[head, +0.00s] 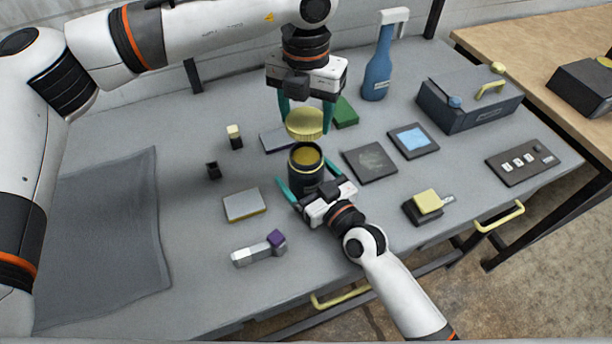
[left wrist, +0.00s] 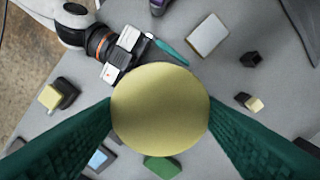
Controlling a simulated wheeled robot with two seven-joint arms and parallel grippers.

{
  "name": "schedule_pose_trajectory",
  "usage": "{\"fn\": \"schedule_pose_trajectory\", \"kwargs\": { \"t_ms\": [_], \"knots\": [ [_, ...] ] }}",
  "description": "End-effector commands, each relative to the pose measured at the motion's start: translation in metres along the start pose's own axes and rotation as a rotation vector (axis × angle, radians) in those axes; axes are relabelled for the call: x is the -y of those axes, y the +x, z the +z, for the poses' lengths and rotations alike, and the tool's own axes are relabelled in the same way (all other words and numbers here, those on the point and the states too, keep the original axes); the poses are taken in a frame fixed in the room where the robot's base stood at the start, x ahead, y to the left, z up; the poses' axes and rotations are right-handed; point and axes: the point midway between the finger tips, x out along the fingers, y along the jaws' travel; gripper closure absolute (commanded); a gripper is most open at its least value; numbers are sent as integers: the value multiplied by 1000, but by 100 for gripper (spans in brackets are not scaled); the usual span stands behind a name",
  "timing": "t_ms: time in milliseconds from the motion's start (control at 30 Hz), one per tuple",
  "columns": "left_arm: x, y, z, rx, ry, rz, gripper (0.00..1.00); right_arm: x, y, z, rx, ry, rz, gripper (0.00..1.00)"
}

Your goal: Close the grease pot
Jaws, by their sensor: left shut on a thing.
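The grease pot (head: 303,178) is a dark, upright cylinder on the grey table. Its top is open and yellowish grease (head: 305,156) shows inside. My left gripper (head: 306,116) points down and is shut on the round yellow lid (head: 305,126), holding it just above the pot's mouth, apart from it. In the left wrist view the lid (left wrist: 160,108) sits between the green fingers and hides the pot. My right gripper (head: 307,172) comes from the front, with its teal fingers on either side of the pot. Whether they press on it is not clear.
A blue bottle (head: 378,75) and a dark toolbox (head: 468,102) stand at the back right. Flat dark plates (head: 370,164) lie right of the pot. A pale block (head: 245,206) and a purple-ended tool (head: 259,250) lie at front left. A grey cloth (head: 105,230) covers the left side.

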Motion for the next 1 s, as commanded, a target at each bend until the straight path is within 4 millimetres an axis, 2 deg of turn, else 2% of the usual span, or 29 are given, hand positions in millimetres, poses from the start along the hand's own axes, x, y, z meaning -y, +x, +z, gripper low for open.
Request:
{"fn": "schedule_pose_trajectory", "kwargs": {
  "t_ms": [300, 700, 867, 1000],
  "knots": [
    [0, 0, 0, 0, 0, 0, 60, 0, 2, 0, 0, 0, 0, 9],
    [0, 0, 0, 0, 0, 0, 60, 0, 1, 0, 0, 0, 0, 74],
    [0, 7, 0, 2, 0, 0, 60, 0, 1, 0, 0, 0, 0, 74],
    [0, 26, 0, 4, 0, 0, 60, 0, 1, 0, 0, 0, 0, 74]
  ]
}}
